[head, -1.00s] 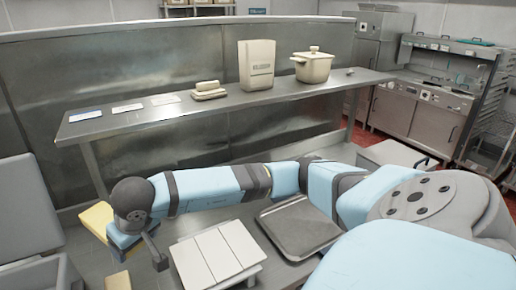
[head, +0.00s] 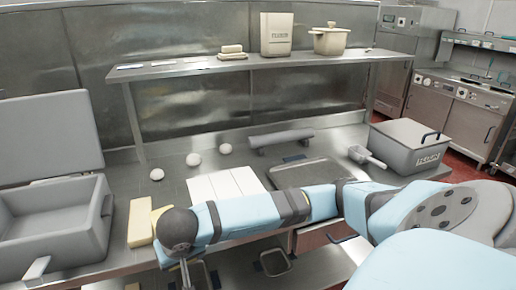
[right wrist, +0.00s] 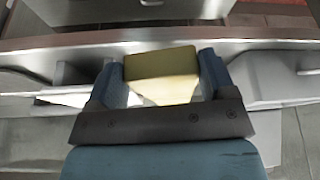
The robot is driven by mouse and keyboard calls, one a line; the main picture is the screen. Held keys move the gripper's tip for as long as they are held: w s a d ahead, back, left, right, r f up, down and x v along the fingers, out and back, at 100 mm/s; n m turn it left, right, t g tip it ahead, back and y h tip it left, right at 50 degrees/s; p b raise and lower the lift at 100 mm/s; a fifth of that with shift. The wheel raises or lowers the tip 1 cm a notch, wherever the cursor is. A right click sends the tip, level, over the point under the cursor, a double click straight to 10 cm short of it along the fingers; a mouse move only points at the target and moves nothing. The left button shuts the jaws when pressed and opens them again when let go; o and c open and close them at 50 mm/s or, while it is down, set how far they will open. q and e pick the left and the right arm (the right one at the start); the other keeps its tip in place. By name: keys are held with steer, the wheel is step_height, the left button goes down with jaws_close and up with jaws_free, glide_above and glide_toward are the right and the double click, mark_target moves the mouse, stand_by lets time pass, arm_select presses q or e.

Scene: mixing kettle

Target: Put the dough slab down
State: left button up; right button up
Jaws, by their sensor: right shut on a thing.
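The dough slab (right wrist: 160,66) is a yellow block between the two blue fingers of my right gripper (right wrist: 163,80) in the right wrist view. The gripper is shut on it. The fingertips are hidden there. I cannot tell whether the slab touches the counter. A paler tan block (head: 140,223) stands just left of it on the counter. My left gripper is not in view.
An open grey bin (head: 50,232) stands left. A lidded grey box (head: 412,147) and scoop (head: 366,156) are right. A shelf (head: 190,68) runs behind.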

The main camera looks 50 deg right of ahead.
step_height(320, 180, down, 7)
steer(key=s+m+b, duration=0.2)
steer(key=s+b, duration=0.1)
steer(key=shift+h, duration=0.4)
steer(key=w+d, duration=0.2)
steer(key=w, duration=0.2)
steer(key=w+d+p, duration=0.1)
steer(key=w+d, duration=0.2)
steer(key=w, duration=0.1)
steer(key=w+d, duration=0.3)
steer(key=w, duration=0.1)
steer(key=shift+f+p, duration=0.1)
steer(key=shift+p, duration=0.25)
steer(key=shift+w+d, duration=0.3)
steer(key=shift+w, duration=0.2)
steer(key=shift+w+d+f, duration=0.2)
steer(key=shift+w+d, duration=0.2)
steer(key=shift+w, duration=0.25)
steer(key=shift+w+d+f, duration=0.2)
steer(key=shift+w+d, duration=0.15)
steer(key=shift+w, duration=0.25)
steer(key=shift+f+p, duration=0.3)
steer(key=shift+f, duration=0.1)
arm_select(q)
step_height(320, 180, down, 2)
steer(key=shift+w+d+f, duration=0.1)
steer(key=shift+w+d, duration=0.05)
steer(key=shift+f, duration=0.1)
